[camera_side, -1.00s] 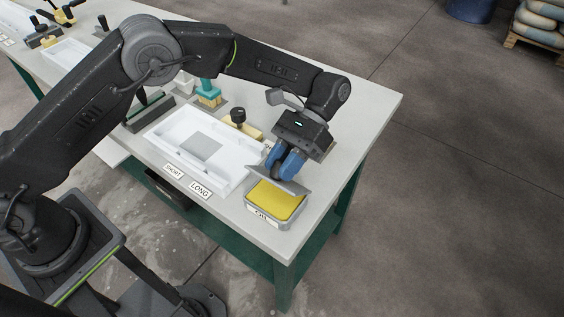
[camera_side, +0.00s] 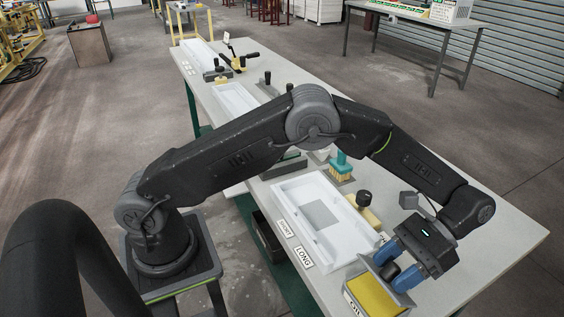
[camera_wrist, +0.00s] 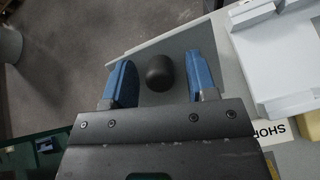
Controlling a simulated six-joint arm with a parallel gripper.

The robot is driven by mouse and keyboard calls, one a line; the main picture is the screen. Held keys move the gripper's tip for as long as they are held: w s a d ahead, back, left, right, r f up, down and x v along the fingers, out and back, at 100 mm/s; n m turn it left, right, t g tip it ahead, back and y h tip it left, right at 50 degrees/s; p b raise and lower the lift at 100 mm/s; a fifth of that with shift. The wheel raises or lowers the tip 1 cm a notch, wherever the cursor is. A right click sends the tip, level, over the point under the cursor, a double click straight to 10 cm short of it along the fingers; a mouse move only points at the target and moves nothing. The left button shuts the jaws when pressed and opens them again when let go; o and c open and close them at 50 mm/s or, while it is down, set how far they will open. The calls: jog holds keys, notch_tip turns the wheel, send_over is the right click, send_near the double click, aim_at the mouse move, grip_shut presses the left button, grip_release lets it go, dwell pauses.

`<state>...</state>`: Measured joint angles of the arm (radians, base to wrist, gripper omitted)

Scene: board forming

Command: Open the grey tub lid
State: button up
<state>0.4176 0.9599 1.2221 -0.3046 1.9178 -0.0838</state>
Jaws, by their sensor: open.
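The tub (camera_side: 350,302), with an "Oil" label, stands near the front edge of the bench, its yellow inside (camera_side: 373,294) uncovered. The grey lid (camera_wrist: 183,40) is tipped up at the far side of the tub; in the side view it is mostly hidden by my gripper. Its black knob (camera_side: 390,272) also shows in the wrist view (camera_wrist: 160,73). My gripper (camera_side: 395,268) is open, with one blue finger on each side of the knob. In the wrist view gaps show between the knob and both fingers (camera_wrist: 161,82).
A white tray (camera_side: 337,264) lies left of the tub, with SHORT and LONG labels (camera_side: 304,258) on its near side. A black-knobbed yellow tool (camera_side: 365,205) and a teal brush (camera_side: 343,165) are beyond it. Bare bench top (camera_side: 500,240) lies to the right.

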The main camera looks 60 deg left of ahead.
aim_at(382, 278)
jog(key=shift+s+f+t, duration=0.3)
jog(key=shift+s+t, duration=0.5)
jog(key=shift+t, duration=0.4)
jog(key=s+f+t, duration=0.1)
jog(key=t, duration=0.1)
jog(key=s+f+t, duration=0.1)
jog(key=t, duration=0.1)
jog(key=a+v, duration=0.1)
jog(key=v, duration=1.3)
jog(key=s+a+r+n+t+h, duration=0.1)
jog(key=s+a+r+t, duration=0.25)
jog(key=a, duration=0.25)
jog(key=s+a+r+n+t+h, duration=0.1)
jog(key=s+a+r+t, duration=0.1)
jog(key=s+a+r, duration=0.4)
jog(key=s+a+f+n+t+y, duration=0.1)
jog(key=s+a+f+t, duration=0.3)
jog(key=s+a, duration=0.3)
jog(key=shift+s+a+t, duration=0.35)
jog(key=shift+a+t, duration=0.2)
jog(key=shift+a, duration=0.5)
jog(key=shift+f, duration=0.15)
